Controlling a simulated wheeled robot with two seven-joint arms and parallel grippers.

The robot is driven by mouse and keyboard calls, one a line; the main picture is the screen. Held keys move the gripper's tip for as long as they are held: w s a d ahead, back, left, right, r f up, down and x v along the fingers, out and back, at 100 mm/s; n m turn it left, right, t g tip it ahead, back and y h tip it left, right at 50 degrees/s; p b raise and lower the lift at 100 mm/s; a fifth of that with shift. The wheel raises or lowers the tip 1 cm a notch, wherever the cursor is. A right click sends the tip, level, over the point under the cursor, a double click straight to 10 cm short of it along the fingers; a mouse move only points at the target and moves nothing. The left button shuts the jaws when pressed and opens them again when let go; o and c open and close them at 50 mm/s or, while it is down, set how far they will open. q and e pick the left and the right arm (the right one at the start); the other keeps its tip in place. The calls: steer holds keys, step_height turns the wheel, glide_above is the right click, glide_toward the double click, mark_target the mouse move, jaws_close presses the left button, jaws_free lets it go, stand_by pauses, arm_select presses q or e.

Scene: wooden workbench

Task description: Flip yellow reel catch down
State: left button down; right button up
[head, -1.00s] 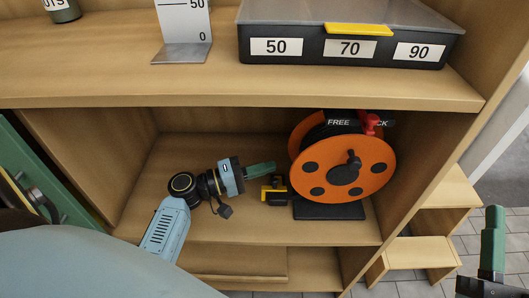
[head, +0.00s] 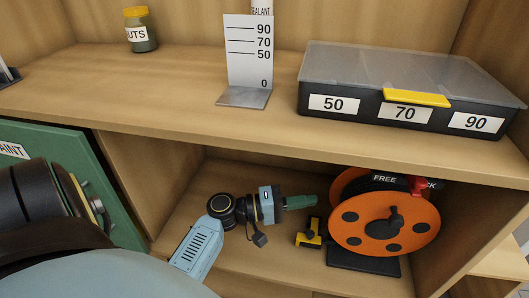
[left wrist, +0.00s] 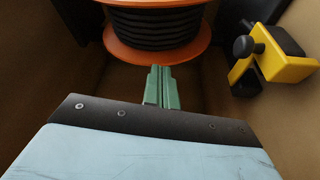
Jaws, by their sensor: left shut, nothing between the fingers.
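The yellow reel catch (head: 308,237) is a small yellow and black block low on the shelf, just left of the orange reel (head: 385,225). In the left wrist view, the yellow catch (left wrist: 285,68) is at upper right, with a black knob on it. The reel (left wrist: 155,55) shows there with black cable wound between orange flanges. My left gripper (head: 314,199) has green fingers, shut and empty, above and left of the catch, beside the reel. In the left wrist view the fingertips (left wrist: 160,72) point toward the reel, apart from the catch. My right gripper is not in view.
A red lever (head: 420,186) sits by a black label reading FREE, the other word partly hidden. The upper shelf holds a lidded box (head: 400,85), a height gauge (head: 248,60) and a jar (head: 140,30). Compartment walls and the shelf above enclose the reel.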

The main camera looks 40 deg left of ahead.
arm_select(q)
steer(key=s+a+f, duration=0.3)
steer(key=s+a, duration=0.2)
steer(key=a, duration=0.3)
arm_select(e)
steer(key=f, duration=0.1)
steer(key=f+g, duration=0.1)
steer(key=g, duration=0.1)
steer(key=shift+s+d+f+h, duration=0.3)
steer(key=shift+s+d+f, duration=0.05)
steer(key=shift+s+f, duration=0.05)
arm_select(q)
steer(key=shift+w, duration=0.1)
